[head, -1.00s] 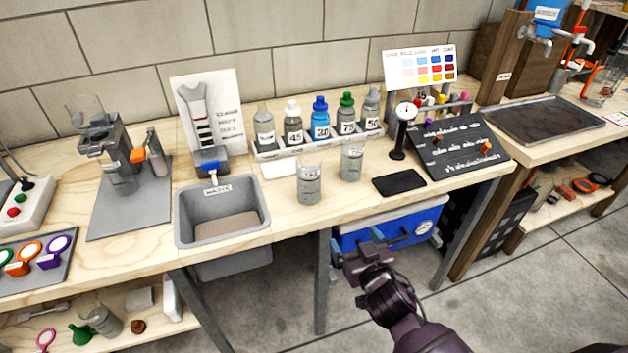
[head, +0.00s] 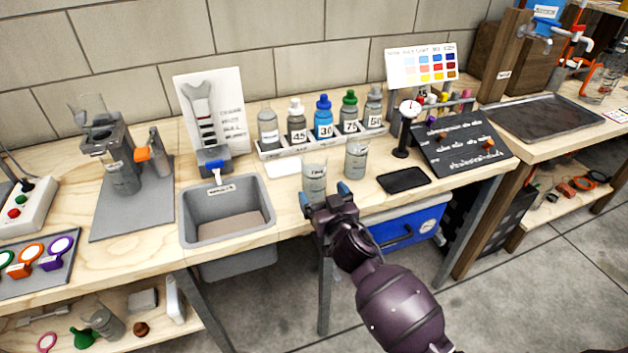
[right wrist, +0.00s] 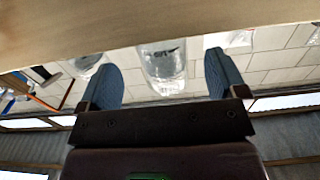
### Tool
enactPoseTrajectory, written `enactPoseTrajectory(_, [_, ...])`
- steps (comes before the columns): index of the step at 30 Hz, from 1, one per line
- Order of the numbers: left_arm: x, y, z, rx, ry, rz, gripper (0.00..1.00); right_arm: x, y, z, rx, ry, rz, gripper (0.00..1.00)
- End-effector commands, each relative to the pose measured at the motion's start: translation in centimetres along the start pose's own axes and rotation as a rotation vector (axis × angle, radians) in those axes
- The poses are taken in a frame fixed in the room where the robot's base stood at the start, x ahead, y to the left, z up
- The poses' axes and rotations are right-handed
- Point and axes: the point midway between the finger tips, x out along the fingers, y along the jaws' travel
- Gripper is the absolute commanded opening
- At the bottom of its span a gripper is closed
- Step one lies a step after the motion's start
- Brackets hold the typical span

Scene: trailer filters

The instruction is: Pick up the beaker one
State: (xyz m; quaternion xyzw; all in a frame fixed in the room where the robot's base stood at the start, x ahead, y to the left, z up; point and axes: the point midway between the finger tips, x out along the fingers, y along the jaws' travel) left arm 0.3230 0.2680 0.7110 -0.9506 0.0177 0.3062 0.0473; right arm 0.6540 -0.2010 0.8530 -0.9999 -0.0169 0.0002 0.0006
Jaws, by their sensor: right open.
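Two clear glass beakers with dark lettering stand upright near the front edge of the workbench. The left one (head: 314,178) is straight in front of my right gripper (head: 325,195); its label is too small to read surely, so I cannot confirm it is beaker one. The other beaker (head: 356,160) stands to its right and a little further back. My right gripper is open, its blue-tipped fingers at the bench's front edge. In the right wrist view, a beaker (right wrist: 164,68) shows between the spread fingers (right wrist: 160,85), and another beaker (right wrist: 88,65) shows beyond the left finger. My left gripper is out of view.
A grey sink (head: 228,210) lies left of the beakers. A bottle rack (head: 270,152) with several labelled bottles stands behind them. A blue cooler (head: 408,222) sits under the bench.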

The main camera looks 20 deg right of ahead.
Motion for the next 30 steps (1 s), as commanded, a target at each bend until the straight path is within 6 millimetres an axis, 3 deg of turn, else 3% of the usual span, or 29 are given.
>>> enactPoseTrajectory(10, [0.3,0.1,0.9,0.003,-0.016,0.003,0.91,4.1,-0.1,0.6,-0.003,0.000,-0.001,0.90])
enactPoseTrajectory(21, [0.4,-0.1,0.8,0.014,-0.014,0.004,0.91,4.8,0.0,0.5,-0.001,0.001,-0.001,0.90])
enactPoseTrajectory(30, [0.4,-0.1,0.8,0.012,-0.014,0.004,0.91,4.8,0.0,0.5,-0.001,0.001,-0.001,0.44])
